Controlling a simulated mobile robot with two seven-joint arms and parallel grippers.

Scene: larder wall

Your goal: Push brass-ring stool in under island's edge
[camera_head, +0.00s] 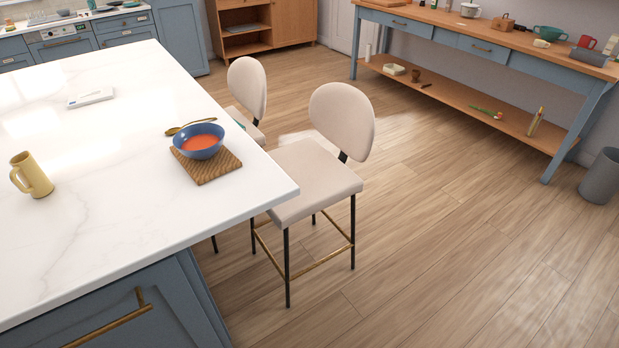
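The nearer stool (311,181) has a cream seat and rounded back, black legs and a brass foot ring. It stands at the right side of the island (104,219), with the left part of its seat hidden by the white top's edge and most of the seat out in the open. A second cream stool (247,87) stands behind it at the same side, its seat largely hidden by the island and the nearer stool. Whether it has a brass ring cannot be seen. Neither of my grippers shows in the head view.
A blue bowl (199,142) of orange soup sits on a wooden board near the island's right edge. A yellow mug (31,175) stands at left. A blue bench (488,57) runs along the back right, beside a grey bin (601,177). The wooden floor (430,240) right of the stools is clear.

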